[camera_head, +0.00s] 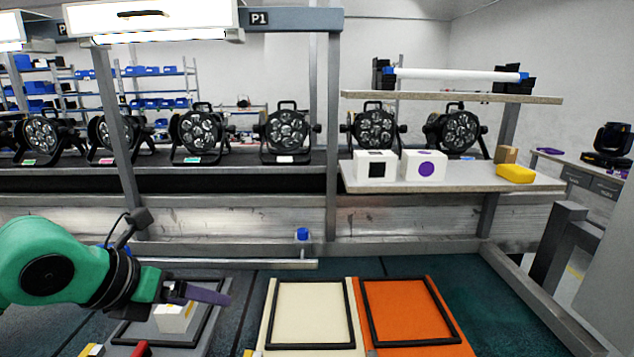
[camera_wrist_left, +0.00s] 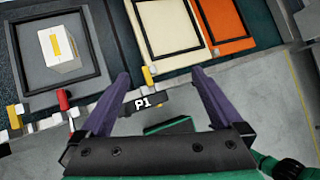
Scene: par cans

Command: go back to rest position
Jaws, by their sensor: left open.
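My left gripper (camera_head: 208,294) comes in from the left over the bench. In the left wrist view its two purple fingers (camera_wrist_left: 160,95) are spread apart with nothing between them. A white box (camera_head: 174,317) with a yellow stripe sits inside the black frame of the grey tray (camera_head: 207,338). In the left wrist view the box (camera_wrist_left: 60,49) is to the upper left, apart from the fingers. My right gripper is not in view.
A cream tray (camera_head: 264,335) and an orange tray (camera_head: 447,321) with empty black frames lie side by side. Two white boxes with a black square (camera_head: 376,170) and a purple circle (camera_head: 425,166) stand on a shelf beside a yellow item (camera_head: 515,173). Several par cans (camera_head: 287,131) line the back.

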